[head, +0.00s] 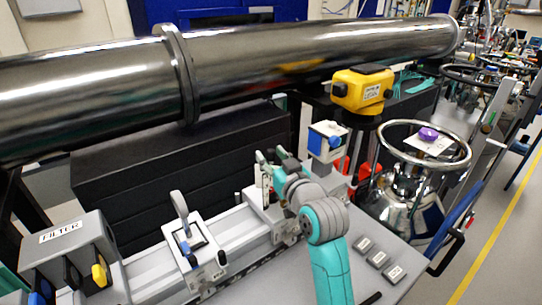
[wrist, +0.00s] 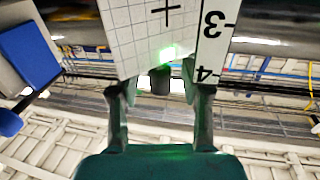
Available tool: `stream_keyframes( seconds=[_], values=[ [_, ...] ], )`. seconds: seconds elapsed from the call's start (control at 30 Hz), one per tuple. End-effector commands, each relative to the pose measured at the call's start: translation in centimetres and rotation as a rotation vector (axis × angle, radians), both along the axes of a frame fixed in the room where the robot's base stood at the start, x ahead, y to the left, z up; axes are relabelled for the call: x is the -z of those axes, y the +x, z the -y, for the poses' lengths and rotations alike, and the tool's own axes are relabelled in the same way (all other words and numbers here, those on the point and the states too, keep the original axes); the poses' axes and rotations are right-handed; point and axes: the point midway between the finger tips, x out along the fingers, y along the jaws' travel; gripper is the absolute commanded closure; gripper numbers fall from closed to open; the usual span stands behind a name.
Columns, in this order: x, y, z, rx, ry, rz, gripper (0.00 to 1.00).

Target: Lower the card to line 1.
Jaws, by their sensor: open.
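In the wrist view a white gridded card (wrist: 145,30) with a black cross fills the top middle. A green glow lies near its lower edge. Beside it is a white scale strip (wrist: 213,35) with the numbers 3 and 4, seen turned over. A dark knob (wrist: 160,79) is at the card's lower edge. My gripper (wrist: 160,85) is open, with one finger on each side of the knob; I cannot tell whether they touch it. In the head view my gripper (head: 270,164) is at the rail stand, and the card is mostly hidden there.
A large steel pipe (head: 300,47) runs above and behind. A grey FILTER box (head: 65,250) and a white lever unit (head: 190,243) are to the left on the rail. A yellow device (head: 360,90) and a steel vessel with a ring (head: 412,190) stand at right. Small labelled blocks (head: 378,258) lie in front.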

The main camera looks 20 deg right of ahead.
Motion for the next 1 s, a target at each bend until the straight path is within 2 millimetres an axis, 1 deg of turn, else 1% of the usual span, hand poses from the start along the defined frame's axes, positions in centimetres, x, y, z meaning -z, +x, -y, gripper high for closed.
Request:
stream_keyframes(
  seconds=[0.17,0.4,0.53,0.7,1.0],
  values=[
    [0.1,-2.9,0.4,0.001,0.0,-0.001,0.53],
    [0.1,-7.6,1.0,0.002,0.0,-0.001,0.53],
    [0.1,-9.5,1.1,0.001,0.001,-0.001,0.53],
    [0.1,-10.9,1.3,0.001,0.0,-0.001,0.53],
    [0.1,-11.3,1.3,0.0,0.0,-0.001,0.53]
  ],
)
